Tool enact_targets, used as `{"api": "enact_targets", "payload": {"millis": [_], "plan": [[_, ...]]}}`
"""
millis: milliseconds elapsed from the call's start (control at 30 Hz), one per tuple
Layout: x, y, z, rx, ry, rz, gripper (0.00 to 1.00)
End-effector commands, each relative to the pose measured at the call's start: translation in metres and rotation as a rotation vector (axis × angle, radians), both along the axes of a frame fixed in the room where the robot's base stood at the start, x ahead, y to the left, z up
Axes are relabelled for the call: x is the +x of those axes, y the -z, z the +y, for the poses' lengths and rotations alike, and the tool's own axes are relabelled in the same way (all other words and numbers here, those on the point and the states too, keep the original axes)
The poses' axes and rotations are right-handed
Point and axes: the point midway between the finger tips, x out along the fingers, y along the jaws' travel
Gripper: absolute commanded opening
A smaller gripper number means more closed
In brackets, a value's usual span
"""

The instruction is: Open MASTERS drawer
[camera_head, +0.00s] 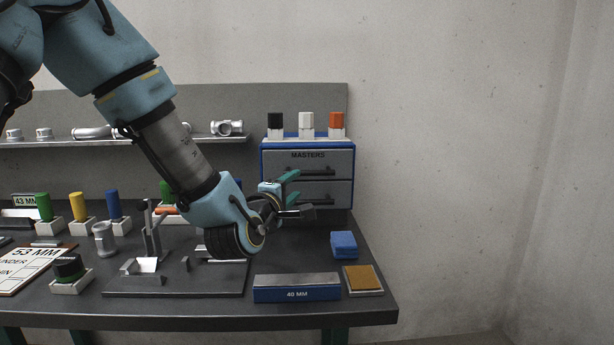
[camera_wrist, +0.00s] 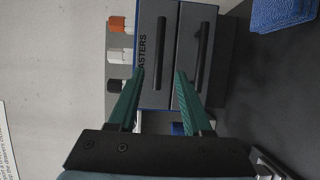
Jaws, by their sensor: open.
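The MASTERS drawer (camera_head: 308,161) is the upper of two grey drawers in a blue-framed cabinet at the back right of the bench. It looks shut. Its dark bar handle (camera_head: 318,170) also shows in the wrist view (camera_wrist: 159,54), where the picture is turned sideways. The lower drawer (camera_wrist: 203,50) has a similar handle. My gripper (camera_head: 300,194) is in front of the cabinet and overlaps part of its front in the head view. In the wrist view its green fingers (camera_wrist: 158,73) are apart and empty, pointing towards the drawer fronts and short of the upper handle.
Black, white and orange blocks (camera_head: 306,123) stand on the cabinet. A blue block (camera_head: 344,244), a 40 MM box (camera_head: 297,288) and an orange-topped pad (camera_head: 363,280) lie at the bench's right. A fixture plate (camera_head: 175,285) lies below my arm. A shelf with castings runs behind.

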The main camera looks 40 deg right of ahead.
Motion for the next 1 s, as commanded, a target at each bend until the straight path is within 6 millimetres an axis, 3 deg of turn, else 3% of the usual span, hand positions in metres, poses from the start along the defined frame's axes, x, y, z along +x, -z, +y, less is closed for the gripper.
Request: {"api": "enact_targets", "payload": {"millis": [167,600,1000], "plan": [[0.008,-0.003,-0.016,-0.010,0.000,0.005,0.49],[0.043,-0.002,-0.082,-0.007,-0.001,0.004,0.49],[0.050,0.000,-0.095,-0.005,0.000,0.003,0.49]]}}
